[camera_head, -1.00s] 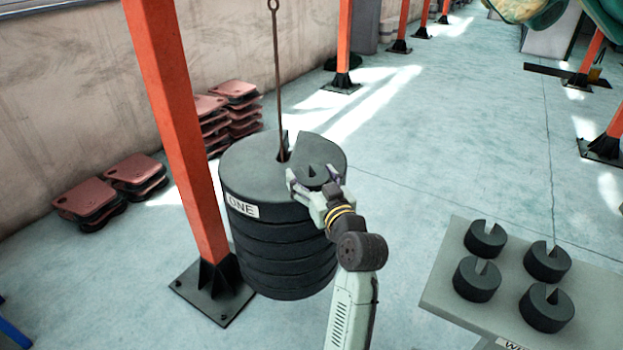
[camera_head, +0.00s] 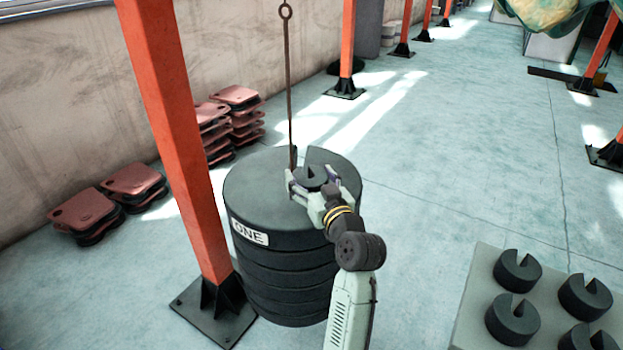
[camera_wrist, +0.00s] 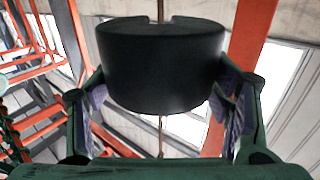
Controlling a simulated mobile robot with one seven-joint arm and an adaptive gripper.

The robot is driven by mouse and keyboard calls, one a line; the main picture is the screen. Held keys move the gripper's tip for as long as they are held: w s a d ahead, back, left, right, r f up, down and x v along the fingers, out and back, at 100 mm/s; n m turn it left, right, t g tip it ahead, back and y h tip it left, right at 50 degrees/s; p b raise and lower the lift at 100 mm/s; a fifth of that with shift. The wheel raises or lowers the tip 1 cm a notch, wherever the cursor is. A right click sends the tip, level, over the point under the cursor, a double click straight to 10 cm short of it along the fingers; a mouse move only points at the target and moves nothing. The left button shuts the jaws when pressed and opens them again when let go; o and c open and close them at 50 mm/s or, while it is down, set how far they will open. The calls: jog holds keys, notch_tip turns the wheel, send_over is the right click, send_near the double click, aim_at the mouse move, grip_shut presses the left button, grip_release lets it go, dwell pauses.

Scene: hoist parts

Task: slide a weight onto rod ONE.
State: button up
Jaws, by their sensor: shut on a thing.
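Rod ONE (camera_head: 288,80) is a thin brown rod with a ring at its top, rising from a stack of large black slotted discs (camera_head: 265,185) with a white "ONE" label (camera_head: 249,233). My gripper (camera_head: 318,188) is shut on a small dark slotted weight (camera_head: 312,178), held above the stack's top, just right of the rod. In the wrist view the weight (camera_wrist: 160,65) sits between my fingers (camera_wrist: 160,105). The rod (camera_wrist: 160,135) lines up with its middle, showing above and below it. The weight hides whether the rod is inside its slot.
A grey table (camera_head: 480,270) at lower right holds several more slotted weights (camera_head: 517,271). An orange post (camera_head: 175,130) stands close left of the stack. Reddish plates (camera_head: 85,210) lie along the wall. The floor right of the stack is clear.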

send_near(292, 156)
jog(key=shift+r+b+x, duration=0.15)
jog(key=shift+b+x, duration=0.05)
jog(key=shift+x, duration=0.95)
jog(key=shift+r+b+x, duration=0.15)
jog(key=shift+b+x, duration=0.05)
jog(key=shift+x, duration=1)
jog(key=shift+b+x, duration=0.65)
jog(key=shift+x, duration=1.75)
jog(key=shift+w+a+f, duration=0.1)
jog(key=shift+w, duration=0.05)
jog(key=shift+f+b, duration=0.25)
jog(key=shift+b, duration=0.05)
